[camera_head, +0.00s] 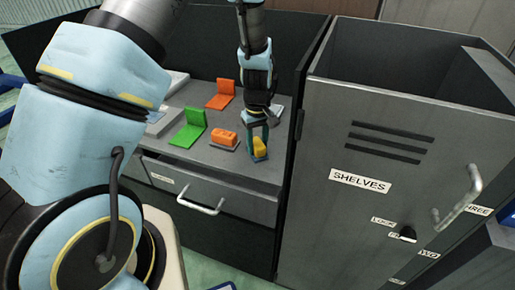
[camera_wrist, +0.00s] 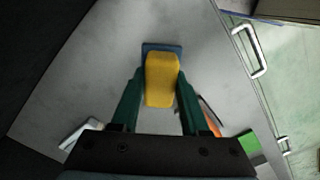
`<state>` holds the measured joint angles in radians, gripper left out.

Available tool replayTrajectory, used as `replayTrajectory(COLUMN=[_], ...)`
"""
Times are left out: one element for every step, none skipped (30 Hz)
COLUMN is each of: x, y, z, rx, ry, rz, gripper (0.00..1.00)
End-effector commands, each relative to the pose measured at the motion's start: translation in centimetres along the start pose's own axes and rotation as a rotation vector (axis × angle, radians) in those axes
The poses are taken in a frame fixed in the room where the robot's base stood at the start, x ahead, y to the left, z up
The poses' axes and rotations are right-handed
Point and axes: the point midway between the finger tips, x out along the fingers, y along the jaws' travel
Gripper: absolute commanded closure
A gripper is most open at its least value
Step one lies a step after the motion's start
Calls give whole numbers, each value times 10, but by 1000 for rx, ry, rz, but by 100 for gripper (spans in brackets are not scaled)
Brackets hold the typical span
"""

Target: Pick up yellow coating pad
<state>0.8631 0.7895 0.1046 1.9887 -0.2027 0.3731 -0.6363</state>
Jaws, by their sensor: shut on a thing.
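The yellow coating pad (camera_head: 260,145) is near the front right of the grey worktop in the head view. In the wrist view the yellow pad (camera_wrist: 161,78) lies between the green fingers, with a blue base (camera_wrist: 160,47) showing at its far end. My gripper (camera_head: 260,141) points down and is shut on the pad. In the wrist view the fingertips of my gripper (camera_wrist: 160,88) are at the pad's two sides. I cannot tell whether the pad's base touches the worktop.
An orange pad (camera_head: 224,138) sits just left of the yellow one. A green bracket (camera_head: 189,128) and an orange bracket (camera_head: 220,94) stand farther left and back. The tall shelves cabinet (camera_head: 365,215) rises close on the right. A drawer handle (camera_head: 203,204) sticks out below the worktop (camera_head: 225,162).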

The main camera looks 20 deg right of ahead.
Motion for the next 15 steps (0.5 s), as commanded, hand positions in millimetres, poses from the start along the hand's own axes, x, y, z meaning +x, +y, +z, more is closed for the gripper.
replayTrajectory(x=[0,0,-1,-2,-4,-7,-10,-14,-20,-25,-30,-38,-44,-49,-57], y=[0,0,0,0,0,1,1,1,1,1,1,2,2,1,1], z=[0,0,0,0,0,-1,-1,-1,-1,-1,-1,0,-1,0,-1], rx=[0,0,0,0,0,0,0,0,0,0,1,1,1,1,1], ry=[0,0,1,1,1,2,2,3,3,3,4,4,4,3,4], rz=[0,1,1,1,1,2,3,3,3,4,5,5,5,5,5], gripper=[100,100,100,100,100,100,100,100,100,100,100,100,100,100,100])
